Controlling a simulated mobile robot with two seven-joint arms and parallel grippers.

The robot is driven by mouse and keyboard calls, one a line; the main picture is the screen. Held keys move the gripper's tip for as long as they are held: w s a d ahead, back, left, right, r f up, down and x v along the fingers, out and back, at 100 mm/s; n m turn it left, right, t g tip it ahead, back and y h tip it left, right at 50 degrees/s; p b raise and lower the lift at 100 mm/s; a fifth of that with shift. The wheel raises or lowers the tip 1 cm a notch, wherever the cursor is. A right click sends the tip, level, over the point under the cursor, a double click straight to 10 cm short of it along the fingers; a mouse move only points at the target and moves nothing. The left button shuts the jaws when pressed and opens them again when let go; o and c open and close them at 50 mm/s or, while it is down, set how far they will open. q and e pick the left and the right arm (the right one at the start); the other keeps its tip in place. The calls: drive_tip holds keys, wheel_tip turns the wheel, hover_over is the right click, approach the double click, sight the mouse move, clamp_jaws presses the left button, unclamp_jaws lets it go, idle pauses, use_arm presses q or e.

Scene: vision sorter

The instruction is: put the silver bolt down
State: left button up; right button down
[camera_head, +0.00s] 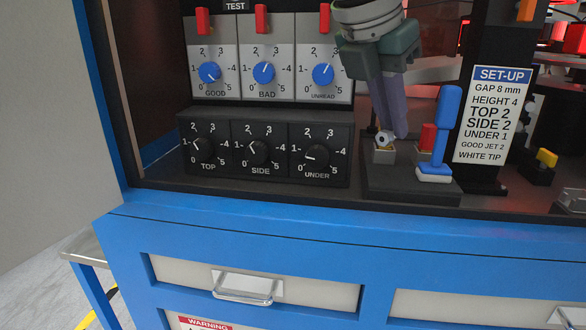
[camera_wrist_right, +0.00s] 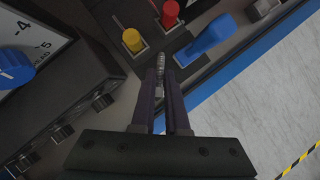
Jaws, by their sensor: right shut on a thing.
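In the head view the bolt's round end (camera_head: 384,138) shows at the fingertips of my right gripper (camera_head: 394,132). The gripper reaches down from the top over the small dark switch box (camera_head: 400,192). I cannot tell whether the bolt touches the box. My left gripper is not in view.
On the box are a yellow button (camera_wrist_right: 132,40), a red button (camera_wrist_right: 170,14) and a blue lever (camera_wrist_right: 206,40). The dial panel (camera_head: 262,170) stands to the left. A set-up sign (camera_head: 491,115) stands to the right. The blue cabinet edge (camera_head: 330,222) runs in front.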

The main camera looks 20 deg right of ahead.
sight(384, 145)
wheel_tip(384, 145, down, 5)
drive_tip(key=b, duration=0.3)
drive_tip(key=shift+f, duration=0.1)
drive_tip(key=c, duration=0.9)
unclamp_jaws()
